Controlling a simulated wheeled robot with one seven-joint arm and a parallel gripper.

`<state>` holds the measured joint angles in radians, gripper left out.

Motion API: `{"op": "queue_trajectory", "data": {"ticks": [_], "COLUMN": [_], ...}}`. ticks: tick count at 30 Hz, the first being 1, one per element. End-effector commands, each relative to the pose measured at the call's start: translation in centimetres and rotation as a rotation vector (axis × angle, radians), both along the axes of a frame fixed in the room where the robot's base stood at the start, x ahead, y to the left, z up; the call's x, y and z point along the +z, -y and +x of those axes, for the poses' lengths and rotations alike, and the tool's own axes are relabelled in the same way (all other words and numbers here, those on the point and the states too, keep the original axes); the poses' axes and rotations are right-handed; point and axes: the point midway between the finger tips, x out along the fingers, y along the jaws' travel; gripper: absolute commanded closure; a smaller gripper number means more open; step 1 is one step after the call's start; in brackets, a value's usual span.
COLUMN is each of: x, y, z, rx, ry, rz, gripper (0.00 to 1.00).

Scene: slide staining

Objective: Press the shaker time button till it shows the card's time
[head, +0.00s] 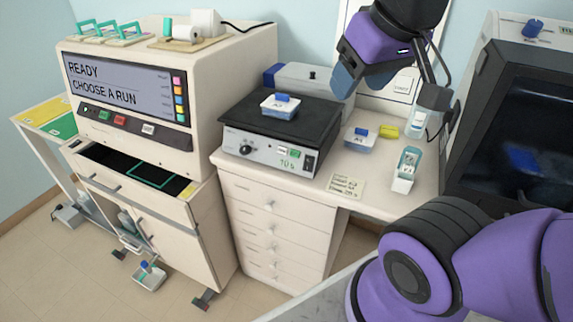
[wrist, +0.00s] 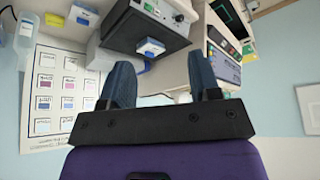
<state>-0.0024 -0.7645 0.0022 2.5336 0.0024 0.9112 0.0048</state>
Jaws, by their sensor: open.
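The shaker (head: 240,133) stands on the drawer unit in the head view, with a black platform and a grey front panel. Its panel has a knob (head: 245,149), small buttons (head: 282,151), a dark switch (head: 309,163) and a green readout (head: 287,164) that looks like "10 s". The card (head: 345,186) lies on the counter to the right of the shaker's front; its small writing is not legible. My gripper (head: 350,84) is open and empty, above and to the right of the shaker. In the wrist view, my gripper (wrist: 162,78) shows both fingers apart, with the shaker (wrist: 125,28) beyond.
A blue-lidded dish (head: 280,107) sits on the shaker platform. Another blue-lidded dish (head: 359,142), a yellow item (head: 389,131) and a white holder (head: 405,172) stand on the counter at right. The large stainer (head: 180,70) stands at left, reading "READY CHOOSE A RUN".

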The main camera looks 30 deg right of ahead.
Motion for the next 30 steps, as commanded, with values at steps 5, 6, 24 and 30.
{"op": "queue_trajectory", "data": {"ticks": [5,6,24,30], "x": [0.00,0.00,0.00,0.00], "y": [0.00,0.00,0.00,0.00], "z": [0.00,0.00,0.00,0.00], "rx": [0.000,0.000,0.000,0.000], "ry": [0.000,0.000,0.000,0.000], "rz": [0.000,0.000,0.000,0.000], "gripper": [0.68,0.78,1.00,1.00]}}
